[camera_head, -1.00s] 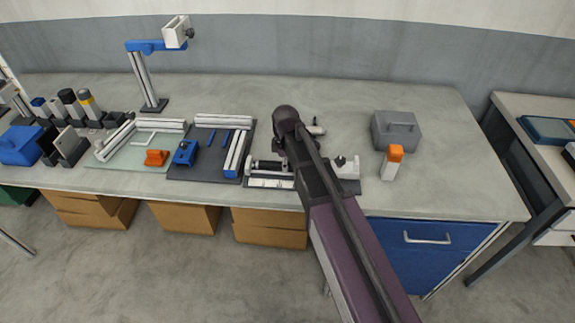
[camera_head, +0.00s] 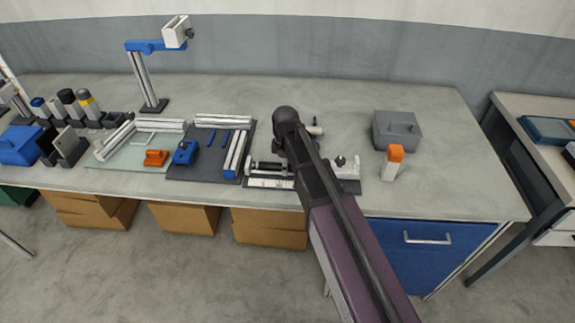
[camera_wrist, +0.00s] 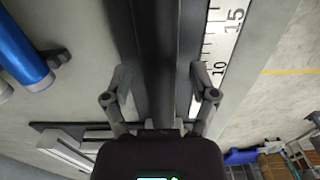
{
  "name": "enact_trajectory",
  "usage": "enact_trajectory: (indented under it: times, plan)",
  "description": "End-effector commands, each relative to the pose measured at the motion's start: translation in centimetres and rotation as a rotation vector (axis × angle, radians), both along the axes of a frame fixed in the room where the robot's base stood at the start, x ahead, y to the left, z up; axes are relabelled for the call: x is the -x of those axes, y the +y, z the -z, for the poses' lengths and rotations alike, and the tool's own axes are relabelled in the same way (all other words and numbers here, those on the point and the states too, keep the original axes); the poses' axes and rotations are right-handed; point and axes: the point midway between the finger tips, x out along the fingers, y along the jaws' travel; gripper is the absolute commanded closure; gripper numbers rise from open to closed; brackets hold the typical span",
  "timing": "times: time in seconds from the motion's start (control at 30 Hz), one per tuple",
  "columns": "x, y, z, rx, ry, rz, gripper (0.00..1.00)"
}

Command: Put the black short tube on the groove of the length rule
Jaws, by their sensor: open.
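The length rule (camera_head: 268,183) lies near the front edge of the bench, partly hidden by my arm. Its white scale (camera_wrist: 222,45) with black marks and numbers runs along the right in the wrist view. A long dark band (camera_wrist: 155,35) runs beside the scale, between my fingers; I cannot tell whether it is only the groove or also a tube in it. A black cylindrical piece (camera_head: 268,166) shows at the rule's left part in the head view; I cannot tell if it is the short tube. My gripper (camera_wrist: 158,80) is open above the rule, one finger on each side of the band.
Blue tubes with silvery ends (camera_wrist: 22,50) lie at the left in the wrist view. A dark mat (camera_head: 208,166) with parts lies left.

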Motion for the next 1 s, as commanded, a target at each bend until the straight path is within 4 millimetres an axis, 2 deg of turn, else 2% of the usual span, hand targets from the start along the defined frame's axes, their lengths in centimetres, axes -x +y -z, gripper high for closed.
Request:
enact_trajectory:
  times: [0.27,1.0]
  plan:
    - [0.0,0.0,-1.3,0.0,0.0,0.0,0.25]
    - [0.0,0.0,-7.3,0.0,0.0,0.0,0.25]
